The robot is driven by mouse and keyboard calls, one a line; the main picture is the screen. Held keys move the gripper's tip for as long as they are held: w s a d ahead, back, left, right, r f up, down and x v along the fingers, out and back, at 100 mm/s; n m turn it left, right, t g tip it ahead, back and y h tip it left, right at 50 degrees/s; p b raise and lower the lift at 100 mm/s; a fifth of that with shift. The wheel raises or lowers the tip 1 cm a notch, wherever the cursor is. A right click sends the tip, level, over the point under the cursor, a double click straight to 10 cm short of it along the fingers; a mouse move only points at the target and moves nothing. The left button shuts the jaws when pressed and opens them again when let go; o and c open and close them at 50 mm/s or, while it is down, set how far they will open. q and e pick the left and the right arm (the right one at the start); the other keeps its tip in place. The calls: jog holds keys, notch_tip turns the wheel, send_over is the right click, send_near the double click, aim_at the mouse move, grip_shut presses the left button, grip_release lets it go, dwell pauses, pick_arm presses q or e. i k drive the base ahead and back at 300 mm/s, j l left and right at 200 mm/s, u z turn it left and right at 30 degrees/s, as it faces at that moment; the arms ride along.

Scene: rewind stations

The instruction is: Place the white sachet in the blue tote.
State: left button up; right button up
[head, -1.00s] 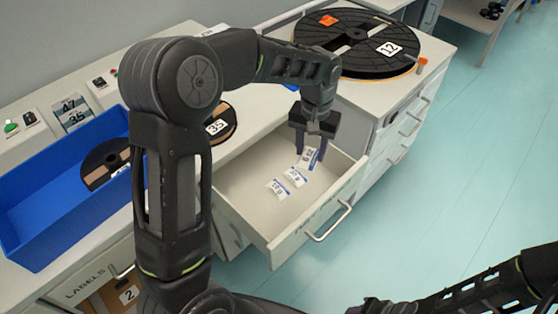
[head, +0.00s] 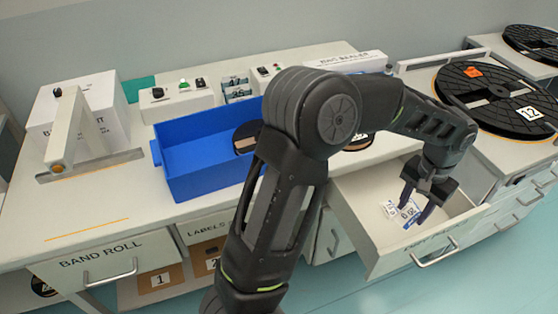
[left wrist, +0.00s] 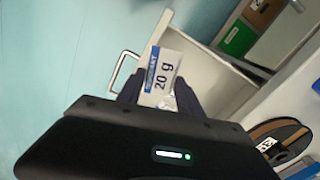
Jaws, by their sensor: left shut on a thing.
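The white sachet (left wrist: 166,78) has a blue strip and reads "20 g". My left gripper (head: 415,204) is shut on it, and the sachet stands out between the two fingertips in the left wrist view. In the head view the held sachet (head: 409,208) is over the open drawer, partly covered by the fingers. The blue tote (head: 210,180) stands on the bench to the left of the drawer. My right gripper is not in view.
Another white sachet (head: 390,208) lies in the open drawer (head: 365,226). My left arm crosses between tote and drawer. A black reel (head: 500,98) lies on the right bench. A white box (head: 80,115) and a lever device (head: 72,135) stand left of the tote.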

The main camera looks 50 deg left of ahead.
aim_at(198, 165)
jog(key=k, duration=0.6)
jog(key=u, duration=1.15)
